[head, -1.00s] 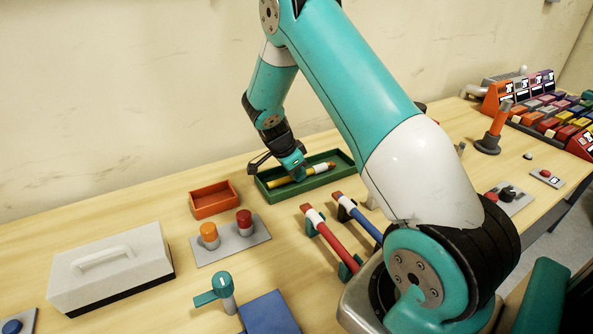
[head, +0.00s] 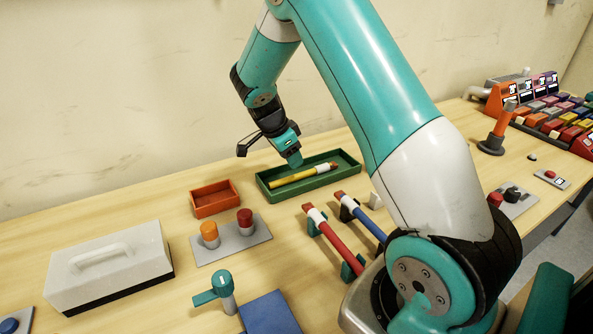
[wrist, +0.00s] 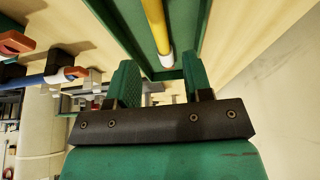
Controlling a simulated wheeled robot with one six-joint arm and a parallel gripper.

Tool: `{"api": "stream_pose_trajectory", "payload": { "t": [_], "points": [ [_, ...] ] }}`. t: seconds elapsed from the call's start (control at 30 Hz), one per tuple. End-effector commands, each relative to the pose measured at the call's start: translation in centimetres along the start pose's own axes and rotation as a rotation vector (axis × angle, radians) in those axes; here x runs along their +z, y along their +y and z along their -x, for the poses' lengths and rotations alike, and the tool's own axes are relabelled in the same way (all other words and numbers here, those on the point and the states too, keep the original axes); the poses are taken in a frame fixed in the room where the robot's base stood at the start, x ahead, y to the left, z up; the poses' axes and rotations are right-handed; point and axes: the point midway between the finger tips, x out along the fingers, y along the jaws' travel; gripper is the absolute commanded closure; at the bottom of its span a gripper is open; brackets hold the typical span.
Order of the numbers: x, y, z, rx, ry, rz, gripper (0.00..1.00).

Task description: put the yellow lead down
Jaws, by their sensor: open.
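The yellow lead (head: 303,175), a yellow rod with a white band and a dark reddish end, lies in the long green tray (head: 268,192). In the wrist view the yellow lead (wrist: 156,28) runs down from the top edge to its white band, beyond the fingers. My gripper (head: 294,163) is above the tray's back left part, apart from the lead. In the wrist view my gripper (wrist: 160,84) shows two green fingers spread apart with nothing held between them.
An orange open box (head: 214,198) stands left of the tray. A plate with orange and red knobs (head: 232,238) lies in front. Red (head: 333,241) and blue (head: 362,222) leads rest on holders to the right. A grey case (head: 110,265) stands at far left.

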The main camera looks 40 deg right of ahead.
Motion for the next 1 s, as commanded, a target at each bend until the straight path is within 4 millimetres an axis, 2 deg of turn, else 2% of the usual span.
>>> {"api": "stream_pose_trajectory", "payload": {
  "t": [0.1, 0.2, 0.37, 0.47, 0.53, 0.57, 0.67, 0.7, 0.77, 0.8, 0.9, 1.0],
  "points": [
    [0.1, -0.1, 2.4, -0.004, -0.001, 0.001, 0.54],
    [0.1, -0.1, 4.0, -0.004, 0.000, 0.000, 0.54],
    [0.2, 0.2, 5.7, -0.005, -0.008, 0.023, 0.54],
    [1.7, 1.3, 8.0, -0.039, -0.055, 0.177, 0.54],
    [3.7, 3.3, 10.5, -0.091, -0.117, 0.399, 0.54],
    [4.8, 4.5, 11.7, -0.122, -0.149, 0.518, 0.54],
    [8.6, 10.2, 15.9, -0.255, -0.254, 0.978, 0.54],
    [9.9, 12.9, 17.4, -0.319, -0.290, 1.166, 0.54],
    [11.7, 17.1, 19.2, -0.420, -0.336, 1.435, 0.54],
    [12.6, 19.9, 20.2, -0.489, -0.362, 1.601, 0.54],
    [14.1, 26.1, 21.9, -0.653, -0.404, 1.947, 0.54],
    [14.7, 30.5, 22.6, -0.778, -0.424, 2.175, 0.54]
  ]
}}
